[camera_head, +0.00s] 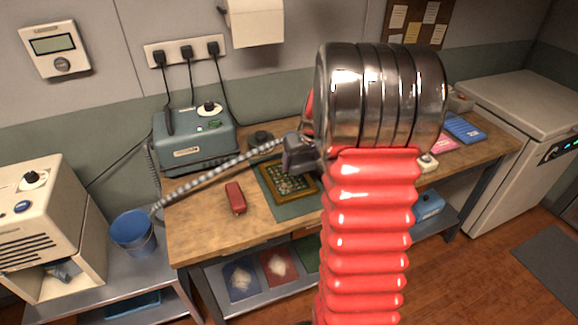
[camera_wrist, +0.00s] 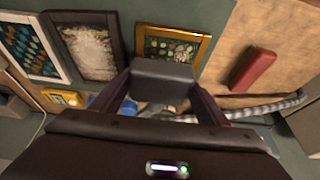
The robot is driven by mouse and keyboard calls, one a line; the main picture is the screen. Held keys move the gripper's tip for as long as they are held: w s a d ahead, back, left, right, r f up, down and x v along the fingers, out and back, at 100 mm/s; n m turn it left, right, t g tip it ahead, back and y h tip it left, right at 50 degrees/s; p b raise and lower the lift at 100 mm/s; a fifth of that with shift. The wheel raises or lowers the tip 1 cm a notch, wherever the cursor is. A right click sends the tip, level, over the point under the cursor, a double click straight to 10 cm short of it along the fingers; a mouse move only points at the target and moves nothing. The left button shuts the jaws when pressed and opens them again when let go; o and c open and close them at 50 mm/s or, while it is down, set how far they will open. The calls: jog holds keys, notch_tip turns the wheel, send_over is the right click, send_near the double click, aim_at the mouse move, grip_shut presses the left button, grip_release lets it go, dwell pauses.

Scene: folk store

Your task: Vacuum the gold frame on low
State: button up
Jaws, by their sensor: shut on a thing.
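The gold frame (camera_head: 268,191) lies flat on a green mat (camera_head: 290,211) on the wooden bench, with a dark, speckled picture inside. It also shows in the wrist view (camera_wrist: 203,51). My gripper (camera_wrist: 163,98) is shut on a dark grey vacuum nozzle (camera_wrist: 163,76), which overlaps one edge of the frame in this view. In the head view the nozzle (camera_head: 298,156) shows at the frame's far edge; whether it touches is unclear. A grey ribbed hose (camera_head: 215,174) runs to it. A teal box (camera_head: 190,145) has a dial, its setting unreadable, and a green light.
A red block (camera_head: 236,198) lies left of the mat. A blue bucket (camera_head: 133,232) and a cream machine (camera_head: 40,220) stand farther left. The wrist view shows a dark frame (camera_wrist: 117,60) and a white frame (camera_wrist: 62,48) beside the gold one. My arm hides the bench's middle.

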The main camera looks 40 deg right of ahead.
jog(key=w+a+f+n, duration=0.1)
jog(key=w+a, duration=0.1)
jog(key=a, duration=1.4)
jog(key=w+a+f+n+y, duration=0.1)
jog(key=w+a, duration=0.1)
jog(key=a, duration=1.4)
jog(key=shift+w+f+n, duration=0.15)
jog(key=shift+f+n, duration=0.1)
jog(key=shift+n, duration=0.15)
jog(key=shift+d, duration=0.1)
